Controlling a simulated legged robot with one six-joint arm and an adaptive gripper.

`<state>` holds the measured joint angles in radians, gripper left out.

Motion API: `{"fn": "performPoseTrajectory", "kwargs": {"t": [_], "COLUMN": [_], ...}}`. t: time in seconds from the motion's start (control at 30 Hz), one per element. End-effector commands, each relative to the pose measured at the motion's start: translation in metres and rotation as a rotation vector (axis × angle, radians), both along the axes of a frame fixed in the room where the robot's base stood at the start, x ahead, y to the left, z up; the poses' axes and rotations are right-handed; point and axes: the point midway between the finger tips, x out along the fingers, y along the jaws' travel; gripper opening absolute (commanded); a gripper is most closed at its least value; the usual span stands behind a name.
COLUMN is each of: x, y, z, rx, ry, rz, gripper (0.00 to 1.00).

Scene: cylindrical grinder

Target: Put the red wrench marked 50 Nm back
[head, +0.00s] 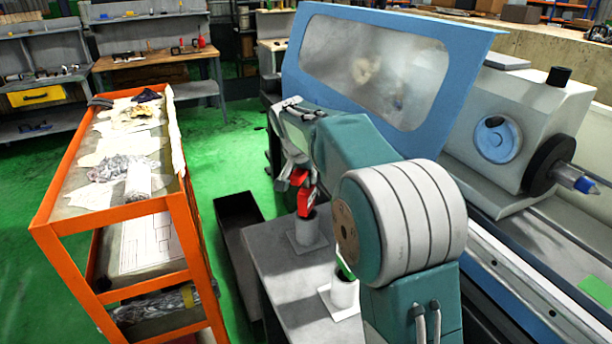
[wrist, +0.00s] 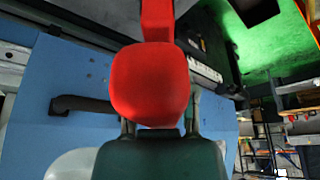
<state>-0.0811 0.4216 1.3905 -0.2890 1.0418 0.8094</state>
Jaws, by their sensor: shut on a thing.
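In the wrist view the red wrench (wrist: 150,85) fills the middle, between the two fingertips. No marking is readable on it. A second holder (head: 343,292) stands nearer, with a bit of green at its top, partly hidden by my arm.
The grey bench top (head: 275,262) carries both holders. The blue machine guard (head: 290,62) with its window rises close behind my arm. An orange cart (head: 180,215) with papers and rags stands left. A dark bin (head: 236,215) stands between cart and bench. Green floor is open beyond.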

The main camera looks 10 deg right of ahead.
Motion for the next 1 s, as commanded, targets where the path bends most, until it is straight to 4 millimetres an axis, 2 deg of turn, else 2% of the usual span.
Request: {"fn": "performPoseTrajectory", "kwargs": {"t": [0.27,0.3,0.37,0.77,0.87,1.0], "x": [0.001,0.000,0.000,0.001,-0.002,-0.009], "y": [0.000,0.000,0.000,0.000,0.002,0.007], "z": [0.000,-0.001,-0.001,0.000,0.008,0.031], "rx": [0.000,0.000,0.000,0.000,0.000,0.000], "ry": [-0.005,-0.002,-0.002,-0.002,-0.004,-0.006], "rz": [0.000,-0.001,-0.001,-0.001,0.000,0.001], "gripper": [0.00,0.45,0.71,0.71,0.71,0.71]}}
